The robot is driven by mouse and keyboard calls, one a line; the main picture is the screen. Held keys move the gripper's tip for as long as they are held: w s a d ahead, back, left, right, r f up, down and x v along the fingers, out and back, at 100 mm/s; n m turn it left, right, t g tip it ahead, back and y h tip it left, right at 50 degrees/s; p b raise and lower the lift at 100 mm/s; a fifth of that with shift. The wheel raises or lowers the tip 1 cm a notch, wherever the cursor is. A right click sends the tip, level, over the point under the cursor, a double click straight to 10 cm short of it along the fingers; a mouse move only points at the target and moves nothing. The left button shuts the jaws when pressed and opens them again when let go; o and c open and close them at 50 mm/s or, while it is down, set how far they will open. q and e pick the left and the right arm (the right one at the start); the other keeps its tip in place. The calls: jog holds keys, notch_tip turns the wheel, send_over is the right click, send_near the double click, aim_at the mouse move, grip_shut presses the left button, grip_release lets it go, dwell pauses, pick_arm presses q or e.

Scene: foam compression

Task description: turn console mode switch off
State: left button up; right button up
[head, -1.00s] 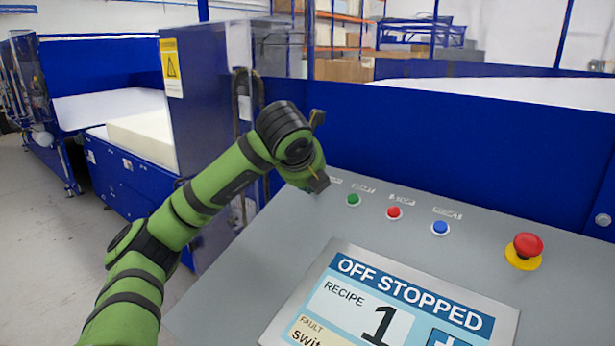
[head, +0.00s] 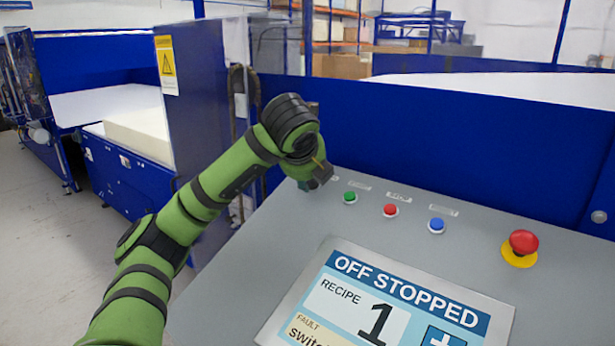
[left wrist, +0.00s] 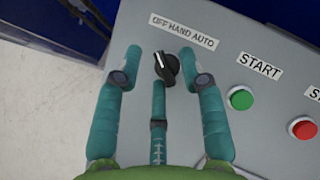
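The console mode switch (left wrist: 166,67) is a black rotary knob with a pale pointer line, under a label reading OFF HAND AUTO, in the left wrist view. The pointer leans up and to the left, toward the OFF side. My left gripper (left wrist: 160,54) is open, with one teal finger on each side of the knob and a third just below it. The side fingers stand apart from the knob; I cannot tell whether the third touches it. In the head view, my left wrist hides the knob. The screen (head: 385,310) reads OFF STOPPED. My right gripper is not in view.
To the right of the knob on the grey console (head: 240,285) are a green START button (head: 350,198), a red button (head: 390,210), a blue button (head: 437,226) and a red emergency stop (head: 523,243) on a yellow base. A blue machine wall stands behind.

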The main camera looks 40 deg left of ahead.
pick_arm(q)
jog(key=shift+w+f, duration=0.1)
jog(key=shift+f, duration=0.15)
jog(key=v, duration=1.2)
dwell(0.7)
